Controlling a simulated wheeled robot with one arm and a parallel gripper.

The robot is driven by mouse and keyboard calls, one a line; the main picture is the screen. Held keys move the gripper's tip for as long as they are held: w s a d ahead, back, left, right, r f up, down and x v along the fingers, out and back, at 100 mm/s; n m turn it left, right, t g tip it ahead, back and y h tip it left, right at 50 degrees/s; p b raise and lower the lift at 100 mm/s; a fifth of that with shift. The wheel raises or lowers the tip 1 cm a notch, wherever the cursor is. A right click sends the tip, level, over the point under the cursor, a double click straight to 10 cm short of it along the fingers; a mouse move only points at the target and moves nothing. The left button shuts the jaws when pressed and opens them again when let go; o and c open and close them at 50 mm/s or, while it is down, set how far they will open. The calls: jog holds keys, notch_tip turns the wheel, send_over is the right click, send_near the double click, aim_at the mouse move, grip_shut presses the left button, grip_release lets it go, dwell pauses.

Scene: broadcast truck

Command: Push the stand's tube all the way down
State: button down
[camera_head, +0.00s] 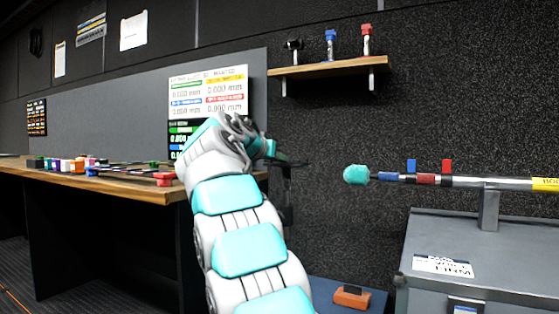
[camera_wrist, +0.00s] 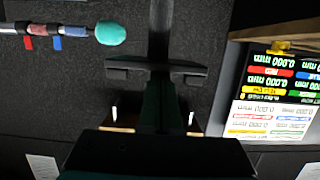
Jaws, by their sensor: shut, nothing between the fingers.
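My gripper (camera_head: 287,192) is teal and black. It hangs at the end of my arm in the middle of the head view, in front of the dark wall.
A pole with a teal foam tip (camera_head: 357,175) lies level above a grey cabinet (camera_head: 462,236) at the right. A wooden bench (camera_head: 148,192) with small coloured items stands left. A wall shelf (camera_head: 325,67) is above. An orange block (camera_head: 351,297) rests low on a blue surface.

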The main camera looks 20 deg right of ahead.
aim_at(283, 171)
jog(key=shift+f+b, duration=1.05)
jog(key=shift+f, duration=0.55)
